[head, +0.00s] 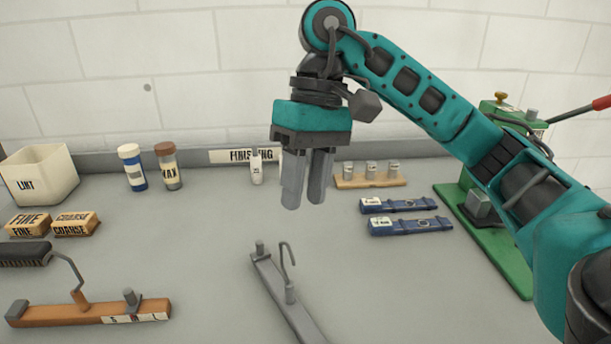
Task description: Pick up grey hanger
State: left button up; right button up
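A grey hanger (279,290) lies on the grey bench at the bottom middle. It is a long grey bar with a peg at its far end and a thin bent hook (284,262) standing up from it. Its near end is cut off by the picture's lower edge. My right gripper (303,205) points down above the bench, higher than the hanger and apart from it. Its two grey fingers stand close side by side with nothing seen between them; how far they are parted is unclear. My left gripper does not show.
A brown wooden hanger-like bar (65,313) and a black brush (24,254) lie at left. Behind are FINE and COARSE blocks, a LINT bin (39,177) and two bottles. Two blue tools (409,225) and a green press (500,255) stand right. Bench around the grey hanger is clear.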

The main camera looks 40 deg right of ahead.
aim_at(281, 289)
jog(key=k, duration=1)
